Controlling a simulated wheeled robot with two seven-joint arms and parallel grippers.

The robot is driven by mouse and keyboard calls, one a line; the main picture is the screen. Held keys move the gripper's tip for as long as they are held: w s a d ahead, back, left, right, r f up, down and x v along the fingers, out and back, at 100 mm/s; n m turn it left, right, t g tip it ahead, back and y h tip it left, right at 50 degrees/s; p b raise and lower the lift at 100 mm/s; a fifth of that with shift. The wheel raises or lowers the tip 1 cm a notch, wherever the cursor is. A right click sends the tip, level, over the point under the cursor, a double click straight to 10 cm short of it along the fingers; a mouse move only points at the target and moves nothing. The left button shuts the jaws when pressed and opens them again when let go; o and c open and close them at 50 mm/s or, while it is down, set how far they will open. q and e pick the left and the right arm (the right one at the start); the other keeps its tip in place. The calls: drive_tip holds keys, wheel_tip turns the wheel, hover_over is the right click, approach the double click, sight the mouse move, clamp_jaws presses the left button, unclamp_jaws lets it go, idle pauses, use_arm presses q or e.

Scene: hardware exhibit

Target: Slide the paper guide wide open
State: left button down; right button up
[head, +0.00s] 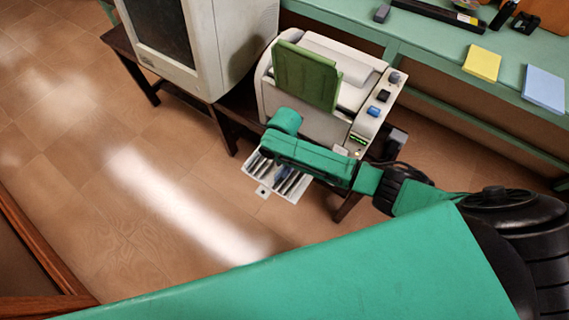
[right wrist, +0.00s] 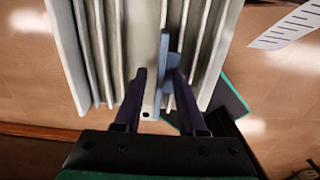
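The printer (head: 310,122) is a pale box with a raised green panel (head: 305,75) and a slotted pale tray (head: 262,192) at its front. In the right wrist view the blue guide (right wrist: 163,75) stands among pale ribs. My right gripper (right wrist: 157,73) has its two dark fingers apart, with the guide's upright part between them, closer to the right finger. I cannot tell whether a finger touches it. The right fingertips are hidden in the head view. My left gripper is out of view.
A bulky pale monitor (head: 190,40) stands left of the printer. A green bench (head: 420,45) behind holds yellow notes (head: 482,63) and blue notes (head: 543,88). Buttons (head: 375,111) line the printer's right side. The tiled floor in front is clear.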

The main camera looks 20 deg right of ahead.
clamp_jaws()
drive_tip(key=shift+r, duration=0.1)
idle(1.3)
